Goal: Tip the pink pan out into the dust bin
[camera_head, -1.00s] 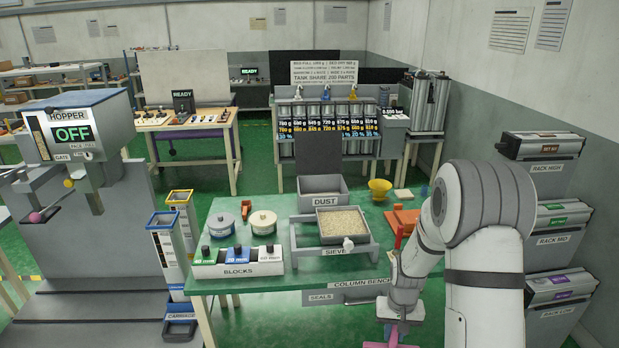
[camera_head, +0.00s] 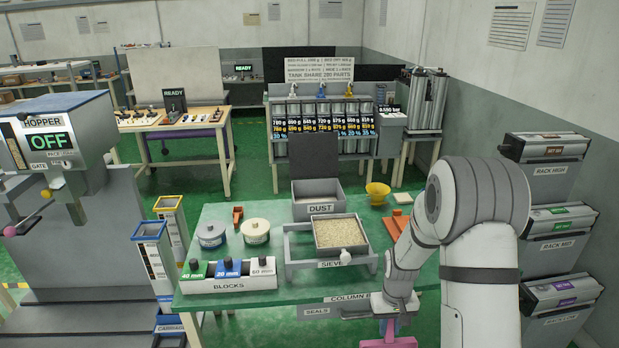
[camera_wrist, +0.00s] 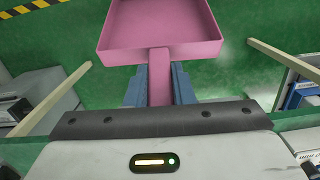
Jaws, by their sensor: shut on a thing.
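The pink pan (camera_wrist: 158,28) shows in the wrist view with its handle (camera_wrist: 159,78) between the two fingers of my gripper (camera_wrist: 159,88), which is shut on it. The part of the pan's floor in that view looks bare. In the head view only part of the pink pan (camera_head: 390,342) shows at the bottom edge, below my wrist, in front of the bench. The dust bin (camera_head: 321,209), a grey open box labelled DUST with a tall dark back plate, stands on the green bench behind the sieve. My gripper is well apart from it.
The sieve frame (camera_head: 331,265) holds a tray of pale grains (camera_head: 340,231) in front of the dust bin. A yellow funnel (camera_head: 377,192) stands right of the bin. The blocks rack (camera_head: 228,284) and two round pots are on the left of the green bench (camera_head: 200,303).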

